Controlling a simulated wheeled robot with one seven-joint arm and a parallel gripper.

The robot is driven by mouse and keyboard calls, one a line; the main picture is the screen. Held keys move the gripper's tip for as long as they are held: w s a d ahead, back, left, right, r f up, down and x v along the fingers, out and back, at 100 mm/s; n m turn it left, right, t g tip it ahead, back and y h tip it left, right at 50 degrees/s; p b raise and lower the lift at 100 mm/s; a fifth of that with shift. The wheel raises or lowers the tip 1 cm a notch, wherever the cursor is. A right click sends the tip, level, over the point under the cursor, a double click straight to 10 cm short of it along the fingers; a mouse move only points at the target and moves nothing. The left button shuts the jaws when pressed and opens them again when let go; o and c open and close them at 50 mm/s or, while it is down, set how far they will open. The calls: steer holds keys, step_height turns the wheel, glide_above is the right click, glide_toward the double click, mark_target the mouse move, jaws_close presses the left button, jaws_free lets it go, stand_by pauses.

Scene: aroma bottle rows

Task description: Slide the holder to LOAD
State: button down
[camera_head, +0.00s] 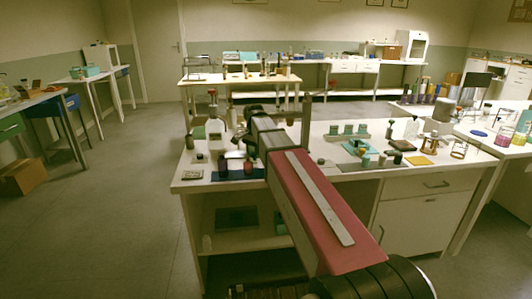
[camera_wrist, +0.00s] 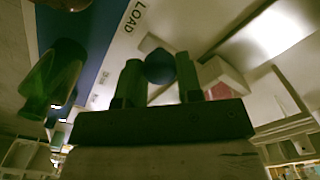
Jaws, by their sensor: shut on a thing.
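In the wrist view my gripper (camera_wrist: 160,80) has its two dark green-lit fingers closed about a dark blue round knob (camera_wrist: 159,66). The knob appears to belong to the holder, whose body is mostly hidden behind the fingers. A white strip with the printed word LOAD (camera_wrist: 134,22) runs beside a blue panel (camera_wrist: 100,42), above and left of the knob. In the head view my arm reaches over the white bench (camera_head: 330,180), and it hides the fingertips and the holder.
A green translucent bottle (camera_wrist: 52,78) is left of the fingers. In the head view, dark bottles stand on a blue mat (camera_head: 200,175) left of my arm. A white bottle (camera_head: 214,129) stands behind them. Teal blocks (camera_head: 348,129) and small jars are right of my arm.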

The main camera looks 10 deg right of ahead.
steer(key=shift+a, duration=0.45)
steer(key=c, duration=0.8)
jaws_free()
steer(key=shift+r, duration=0.1)
step_height(320, 180, up, 11)
steer(key=shift+f, duration=0.2)
steer(key=shift+s, duration=0.15)
